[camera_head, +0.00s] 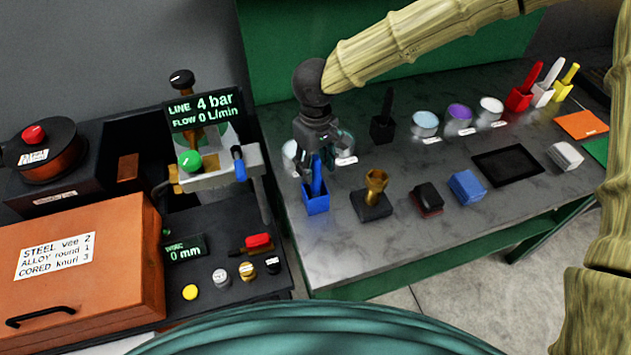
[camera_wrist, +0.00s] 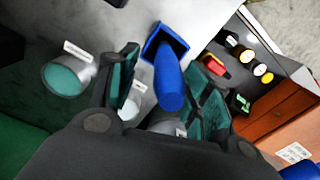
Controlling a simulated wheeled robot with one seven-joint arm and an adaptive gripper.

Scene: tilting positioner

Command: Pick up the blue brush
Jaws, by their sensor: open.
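The blue brush (camera_head: 316,176) stands upright, handle up, in a small blue holder (camera_head: 315,205) at the bench's near left. In the wrist view the blue handle (camera_wrist: 169,85) points toward the camera, and the holder's rim (camera_wrist: 152,43) shows beyond it. My gripper (camera_head: 317,150) is just above the holder, pointing down. In the wrist view my open gripper (camera_wrist: 165,88) has its two fingers on either side of the handle, with a gap visible around it. The brush's lower end is hidden in the holder.
A brass piece on a dark block (camera_head: 373,200) stands right of the holder. A black holder with a black brush (camera_head: 383,128) is behind. A jar with teal contents (camera_wrist: 65,77) is close to my gripper. The machine with the green knob (camera_head: 190,160) stands left.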

